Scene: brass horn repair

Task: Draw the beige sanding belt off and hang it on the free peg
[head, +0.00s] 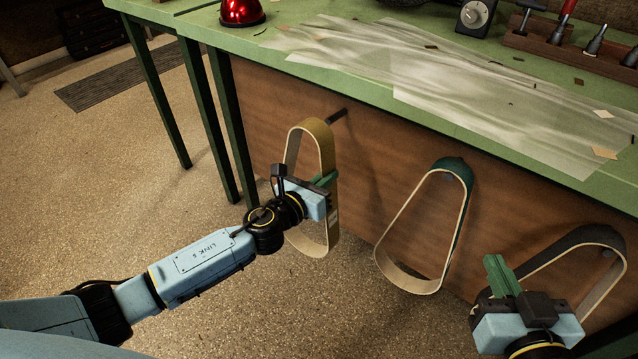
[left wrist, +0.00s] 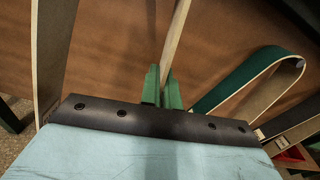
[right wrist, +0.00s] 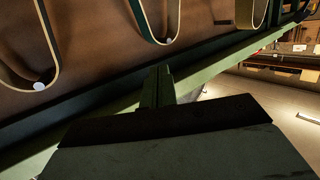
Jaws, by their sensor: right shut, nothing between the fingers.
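The beige sanding belt (head: 297,137) hangs as a long loop at the left of the board under the bench. Its top is at the outer end of a dark peg (head: 338,115); I cannot tell whether the peg still passes inside it. My left gripper (head: 327,180) is shut on the belt's right strand, which runs up between the green fingers in the left wrist view (left wrist: 173,45). My right gripper (head: 499,272) is shut and empty, in front of the dark grey belt (head: 588,237). I cannot make out a bare free peg elsewhere.
A green-backed belt (head: 459,185) hangs on a peg between my grippers. The green bench top (head: 350,75) overhangs the brown board (head: 270,100). A red dome (head: 241,10) and a tool rack (head: 570,45) stand on it. Floor left of the bench is open.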

